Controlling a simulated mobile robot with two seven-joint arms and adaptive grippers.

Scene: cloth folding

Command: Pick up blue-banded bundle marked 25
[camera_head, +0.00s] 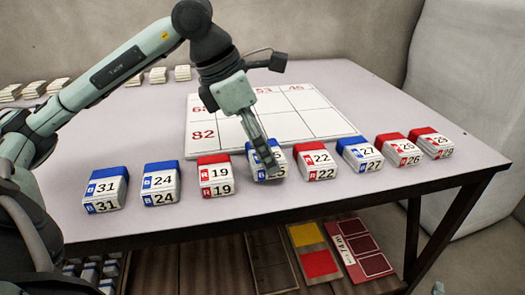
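A blue-banded bundle (280,172) stands in the front row on the table, between the red-banded 19 and the red-banded 22. Only a "5" of its number shows clearly; my gripper hides much of its top and front. My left gripper (268,157) reaches down over this bundle, with its fingers at the bundle's top and front. The picture does not show whether they are closed on it. The bundle appears to rest on the table, in line with its neighbours. My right gripper is not in view.
Blue-banded bundles 31 (105,190) and 24 (161,184) and red 19 (216,177) stand left; red 22 (316,162), blue 27 (361,155) and two more red ones right. A numbered white board (318,125) lies behind. Small stacks (158,76) sit at the far left.

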